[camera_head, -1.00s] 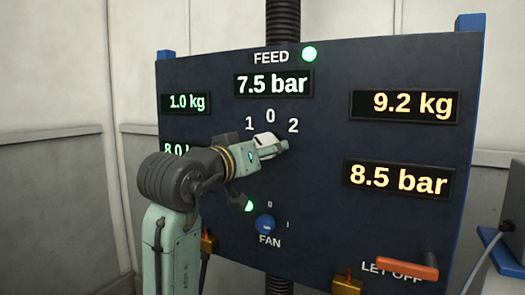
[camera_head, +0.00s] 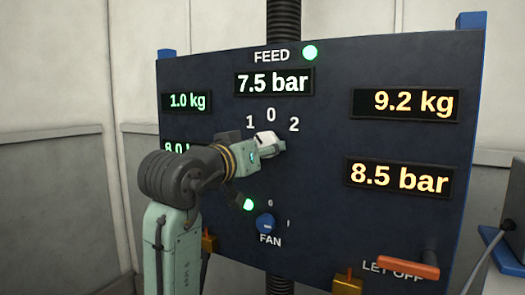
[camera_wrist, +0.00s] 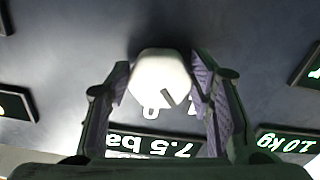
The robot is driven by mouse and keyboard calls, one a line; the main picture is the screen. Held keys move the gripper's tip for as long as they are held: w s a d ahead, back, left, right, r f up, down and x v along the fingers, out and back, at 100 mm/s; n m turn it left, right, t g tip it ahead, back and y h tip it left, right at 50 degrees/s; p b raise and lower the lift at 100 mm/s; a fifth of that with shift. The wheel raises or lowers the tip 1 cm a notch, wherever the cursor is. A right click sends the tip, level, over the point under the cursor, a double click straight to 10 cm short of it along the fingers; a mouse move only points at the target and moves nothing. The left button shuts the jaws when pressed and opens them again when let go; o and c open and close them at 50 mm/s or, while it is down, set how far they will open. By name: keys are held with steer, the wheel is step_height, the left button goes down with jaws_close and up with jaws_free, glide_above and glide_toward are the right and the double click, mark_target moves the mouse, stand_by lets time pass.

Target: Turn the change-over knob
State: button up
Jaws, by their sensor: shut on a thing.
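The change-over knob (camera_wrist: 158,78) is pale and rounded in the wrist view, on the dark panel (camera_head: 330,215). A dark mark shows near its lower right edge, beside the upside-down 0. My gripper (camera_wrist: 160,95) has one finger on each side of the knob and is shut on it. I cannot tell the knob's exact setting.
A blue FAN knob (camera_head: 265,224) and a green lamp (camera_head: 248,205) sit below my gripper. An orange LET OFF handle (camera_head: 408,267) sticks out at the lower right. Lit displays flank the knob, including the 7.5 bar display (camera_head: 273,83) above it.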

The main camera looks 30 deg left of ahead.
steer(key=shift+a+r+m+b, duration=0.15)
steer(key=shift+m+b, duration=0.55)
steer(key=shift+m, duration=2.15)
steer(key=shift+a+m+b, duration=0.1)
steer(key=shift+m+b, duration=0.55)
steer(key=shift+m, duration=2.25)
steer(key=shift+a+r+m+b, duration=0.15)
steer(key=shift+m+b, duration=0.55)
steer(key=shift+m, duration=2.15)
steer(key=o, duration=1.2)
steer(key=shift+c, duration=0.2)
steer(key=shift+f, duration=0.1)
steer(key=s, duration=1.2)
steer(key=shift+d, duration=0.35)
